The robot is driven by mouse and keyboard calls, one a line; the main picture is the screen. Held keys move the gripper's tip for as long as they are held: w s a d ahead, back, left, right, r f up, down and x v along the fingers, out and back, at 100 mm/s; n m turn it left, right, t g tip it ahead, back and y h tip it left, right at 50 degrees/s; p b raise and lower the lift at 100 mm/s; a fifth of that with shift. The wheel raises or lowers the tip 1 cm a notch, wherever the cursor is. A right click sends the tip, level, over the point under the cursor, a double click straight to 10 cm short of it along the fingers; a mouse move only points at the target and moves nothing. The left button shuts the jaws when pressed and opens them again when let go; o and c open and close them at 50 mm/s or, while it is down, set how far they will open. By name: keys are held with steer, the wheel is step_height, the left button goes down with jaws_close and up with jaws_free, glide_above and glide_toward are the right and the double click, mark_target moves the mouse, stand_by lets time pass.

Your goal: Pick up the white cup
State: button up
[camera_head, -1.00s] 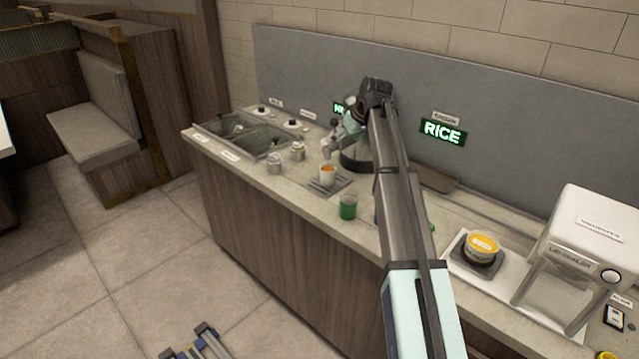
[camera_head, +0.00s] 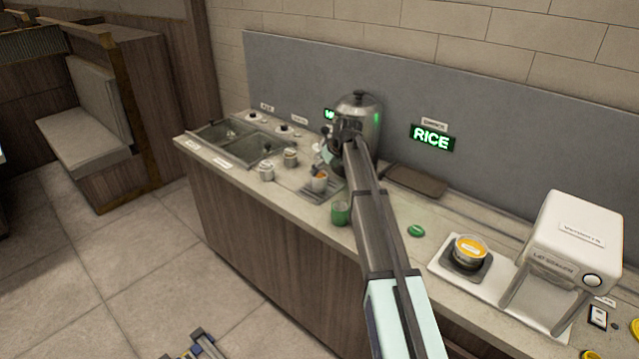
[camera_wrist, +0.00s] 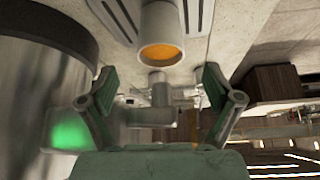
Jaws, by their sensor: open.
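The white cup (camera_head: 319,182) with orange contents stands upright on a small grey tray (camera_head: 338,194) on the counter, in front of a metal urn (camera_head: 360,112). In the wrist view, which looks upside down, the white cup (camera_wrist: 160,28) is at the top centre with its orange inside showing. My gripper (camera_wrist: 159,76) is open, with one finger on each side and the cup beyond the fingertips, not between them. A grey tap-like part shows between the fingers. In the head view my gripper (camera_head: 327,152) is small and partly hidden by my arm, just above the cup.
A green cup (camera_head: 340,213) stands close to the right of the tray. Two small metal jars (camera_head: 266,170) stand to its left. The urn also fills the wrist view's left side (camera_wrist: 40,80). A green lid (camera_head: 415,231) and a white machine (camera_head: 570,250) are farther right.

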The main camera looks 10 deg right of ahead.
mark_target(321, 174)
steer(key=p+x, duration=0.2)
steer(key=x, duration=0.3)
steer(key=shift+s+r, duration=0.1)
steer(key=c, duration=1.5)
steer(key=shift+r, duration=0.1)
steer(key=shift+c, duration=0.2)
